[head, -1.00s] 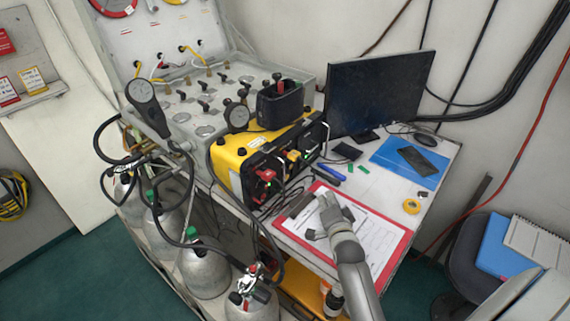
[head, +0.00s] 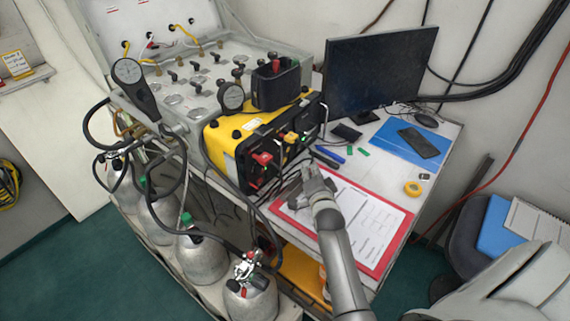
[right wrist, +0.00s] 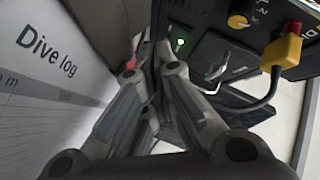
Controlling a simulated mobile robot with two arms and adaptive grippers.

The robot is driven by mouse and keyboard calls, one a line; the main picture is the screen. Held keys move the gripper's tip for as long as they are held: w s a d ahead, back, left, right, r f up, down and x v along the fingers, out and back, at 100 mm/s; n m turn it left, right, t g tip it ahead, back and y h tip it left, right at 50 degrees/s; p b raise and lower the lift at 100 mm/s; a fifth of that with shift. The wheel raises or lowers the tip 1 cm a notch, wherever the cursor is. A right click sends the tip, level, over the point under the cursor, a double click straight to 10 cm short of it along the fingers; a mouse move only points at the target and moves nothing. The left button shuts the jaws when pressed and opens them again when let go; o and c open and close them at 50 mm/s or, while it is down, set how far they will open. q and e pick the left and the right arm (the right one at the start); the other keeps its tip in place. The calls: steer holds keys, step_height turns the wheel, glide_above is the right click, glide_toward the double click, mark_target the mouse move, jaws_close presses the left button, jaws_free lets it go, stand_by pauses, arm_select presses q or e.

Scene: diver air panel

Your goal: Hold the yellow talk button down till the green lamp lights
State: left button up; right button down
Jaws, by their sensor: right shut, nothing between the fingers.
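The yellow-and-black intercom unit (head: 228,140) stands on the bench, its black front facing the clipboard. A small yellow part (head: 290,137) shows on that front; I cannot tell whether it is the talk button. In the right wrist view the black front carries a yellow knob (right wrist: 238,21) and a yellow-and-red plug (right wrist: 286,47) with a cable. A small green light (right wrist: 180,42) glows there; I cannot tell which lamp it is. My right gripper (head: 308,172) is shut and empty, over the clipboard's clip end, close in front of the unit. My left gripper is out of view.
The red clipboard (head: 398,238) with the dive log lies below my right arm. Cables hang by the unit; gas cylinders (head: 203,258) stand at left.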

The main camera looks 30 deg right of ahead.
mark_target(284, 160)
steer(key=w, duration=0.1)
steer(key=w+a+b, duration=0.1)
steer(key=w, duration=0.1)
steer(key=shift+w+a+f, duration=0.15)
steer(key=shift+w, duration=0.05)
steer(key=shift+w+a+b, duration=0.3)
steer(key=shift+w+b, duration=0.05)
steer(key=shift+w, duration=0.25)
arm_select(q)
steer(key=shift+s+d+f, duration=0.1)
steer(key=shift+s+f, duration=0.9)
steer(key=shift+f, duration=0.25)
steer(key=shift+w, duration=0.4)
arm_select(e)
steer(key=shift+w, duration=0.15)
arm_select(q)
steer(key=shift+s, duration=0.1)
arm_select(e)
steer(key=shift+w+a+r, duration=0.2)
steer(key=shift+w+a, duration=0.1)
steer(key=shift+w, duration=0.05)
